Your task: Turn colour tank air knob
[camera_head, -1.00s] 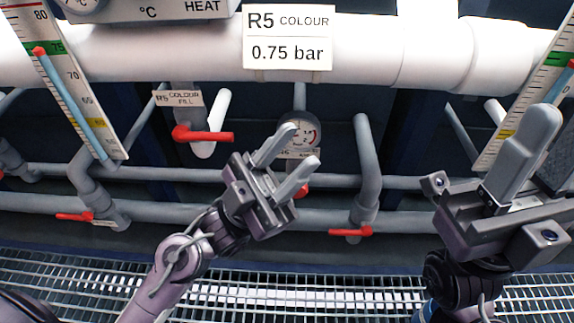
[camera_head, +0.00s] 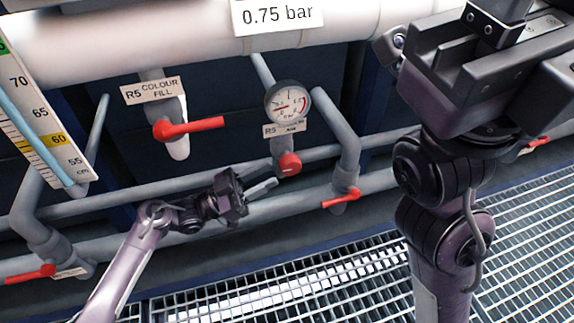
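The air knob (camera_head: 289,164) is a round red knob on a grey pipe, below the round pressure gauge (camera_head: 288,103) and its R5 label (camera_head: 284,130), whose second line is too small to read surely. My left gripper (camera_head: 271,184) is just below and left of the knob, its light grey fingers pointing right and slightly up towards it. It looks apart from the knob. The fingers overlap from this side, so their opening is unclear. My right gripper (camera_head: 490,70) is large and near at the upper right; its fingertips are cut off by the picture edge.
A red lever (camera_head: 190,128) sits by the R5 COLOUR FILL label (camera_head: 152,91). Other red levers are at the lower pipe (camera_head: 341,198) and lower left (camera_head: 30,274). A level scale (camera_head: 38,110) stands left. A white pipe (camera_head: 130,45) crosses above; floor grating (camera_head: 330,285) lies below.

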